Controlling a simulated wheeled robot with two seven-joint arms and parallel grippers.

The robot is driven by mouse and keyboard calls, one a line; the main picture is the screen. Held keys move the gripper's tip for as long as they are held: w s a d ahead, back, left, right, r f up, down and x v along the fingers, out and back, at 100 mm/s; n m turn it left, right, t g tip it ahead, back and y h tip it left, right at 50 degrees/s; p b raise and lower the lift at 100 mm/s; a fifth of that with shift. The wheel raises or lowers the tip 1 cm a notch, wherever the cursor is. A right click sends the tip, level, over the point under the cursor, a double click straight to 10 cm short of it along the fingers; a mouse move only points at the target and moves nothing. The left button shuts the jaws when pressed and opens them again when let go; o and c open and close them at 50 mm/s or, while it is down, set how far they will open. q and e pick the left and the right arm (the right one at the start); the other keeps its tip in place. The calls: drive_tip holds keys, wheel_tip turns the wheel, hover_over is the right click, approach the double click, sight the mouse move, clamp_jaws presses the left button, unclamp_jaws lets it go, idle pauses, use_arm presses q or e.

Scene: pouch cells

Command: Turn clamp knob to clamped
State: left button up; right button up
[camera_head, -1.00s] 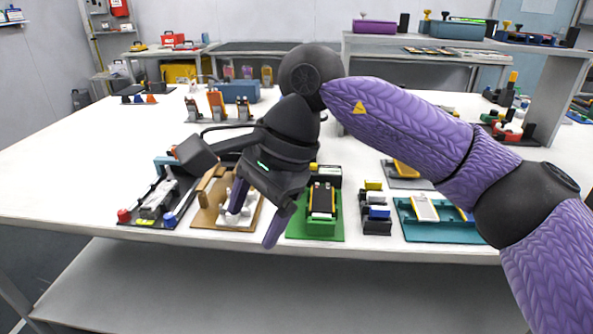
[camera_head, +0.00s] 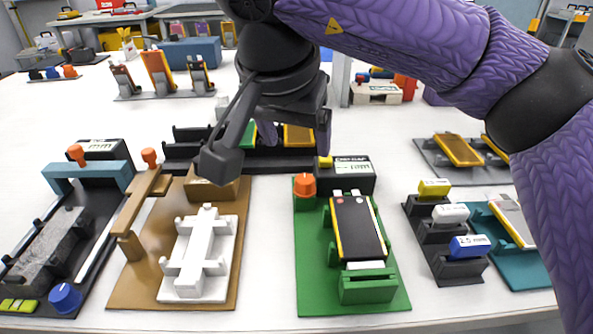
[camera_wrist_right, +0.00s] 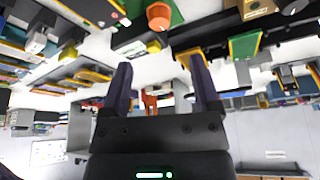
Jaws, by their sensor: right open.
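An orange knob (camera_head: 305,184) sits at the back left corner of the green fixture (camera_head: 312,270), which holds a dark pouch cell (camera_head: 357,226). Other knobs are an orange one (camera_head: 149,157) on the brown fixture, an orange one (camera_head: 76,153) further left and a blue one (camera_head: 65,297) at the front left. No label shows which is the clamp knob. My right gripper (camera_head: 285,138) is open and empty, above and behind the green fixture. In the right wrist view its fingers (camera_wrist_right: 163,88) are apart, with an orange knob (camera_wrist_right: 158,16) beyond them. My left gripper is out of view.
The brown fixture (camera_head: 128,290) carries a white cross-barred piece (camera_head: 200,250). A small display box (camera_head: 347,172) stands behind the green fixture. A rack of small blocks (camera_head: 447,250) and a teal tray (camera_head: 522,270) are at the right. White table shows between the fixtures.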

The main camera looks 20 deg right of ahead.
sight(305, 179)
drive_tip(key=b+x, duration=0.4)
drive_tip(key=x, duration=0.4)
drive_tip(key=shift+f+b, duration=0.35)
drive_tip(key=shift+b, duration=0.05)
drive_tip(key=shift+f, duration=0.25)
drive_tip(key=shift+d+r, duration=0.1)
drive_tip(key=shift+r, duration=0.1)
drive_tip(key=shift+c, duration=0.4)
drive_tip(key=c, duration=0.7)
drive_tip(key=shift+c, duration=1.4)
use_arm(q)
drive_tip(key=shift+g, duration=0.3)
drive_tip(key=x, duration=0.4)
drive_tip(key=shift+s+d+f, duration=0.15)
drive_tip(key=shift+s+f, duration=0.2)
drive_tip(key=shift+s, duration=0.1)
use_arm(e)
clamp_jaws()
